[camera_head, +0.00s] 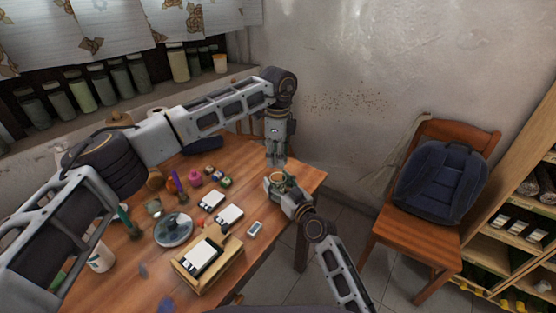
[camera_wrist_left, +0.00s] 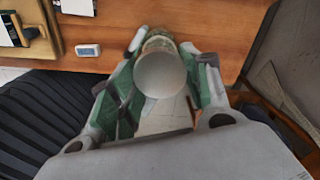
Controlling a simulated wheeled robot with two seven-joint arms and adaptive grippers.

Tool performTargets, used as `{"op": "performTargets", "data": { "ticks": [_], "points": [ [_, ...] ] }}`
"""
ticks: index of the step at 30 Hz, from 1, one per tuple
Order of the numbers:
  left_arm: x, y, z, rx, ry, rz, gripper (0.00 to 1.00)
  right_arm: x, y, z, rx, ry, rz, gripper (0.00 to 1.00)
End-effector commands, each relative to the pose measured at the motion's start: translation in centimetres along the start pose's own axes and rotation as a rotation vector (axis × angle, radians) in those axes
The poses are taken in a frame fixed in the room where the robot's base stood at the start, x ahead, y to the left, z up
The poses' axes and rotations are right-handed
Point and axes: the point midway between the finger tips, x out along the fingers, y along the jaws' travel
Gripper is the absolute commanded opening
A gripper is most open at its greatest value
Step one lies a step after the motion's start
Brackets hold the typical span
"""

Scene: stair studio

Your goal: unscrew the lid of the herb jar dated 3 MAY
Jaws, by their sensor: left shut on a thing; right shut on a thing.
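A small herb jar (camera_head: 278,177) is near the table's right corner in the head view. Its glass side (camera_wrist_left: 158,43) shows greenish behind a pale grey round lid (camera_wrist_left: 160,74) in the left wrist view. My left gripper (camera_head: 276,162) points down from above, its fingers on either side of the lid, shut on it. My right gripper (camera_head: 281,187) comes from the front right and is shut on the jar. The jar's date is not readable. I cannot tell whether the lid still touches the jar.
The wooden table (camera_head: 290,220) holds a wooden tray (camera_head: 208,281), a glass lid (camera_head: 173,230), cards, a small white device (camera_head: 255,228) and several small items. Jars (camera_head: 82,95) line the windowsill. A chair (camera_head: 415,247) with a backpack (camera_head: 440,180) stands right.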

Motion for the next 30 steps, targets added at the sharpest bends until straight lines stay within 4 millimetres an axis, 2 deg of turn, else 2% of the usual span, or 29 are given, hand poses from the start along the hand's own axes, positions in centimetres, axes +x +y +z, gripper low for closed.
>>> {"op": "performTargets", "data": {
  "ticks": [7, 8, 13, 30],
  "points": [
    [-0.09, 0.01, 0.00, 0.000, 0.000, 0.001, 0.19, -0.04, -0.05, 0.28, 0.001, -0.005, -0.001, 0.00],
    [-0.09, 0.00, 0.00, 0.000, 0.000, 0.001, 0.19, -0.04, -0.05, 0.28, 0.001, -0.005, -0.001, 0.58],
    [-0.07, 0.01, 0.00, 0.000, 0.000, 0.001, 0.19, -0.03, -0.04, 0.23, 0.001, -0.004, -0.001, 0.80],
    [-0.07, 0.01, 0.01, 0.000, 0.000, 0.001, 0.19, -0.55, 0.02, 0.04, -0.001, 0.000, 0.000, 0.82]
  ]
}}
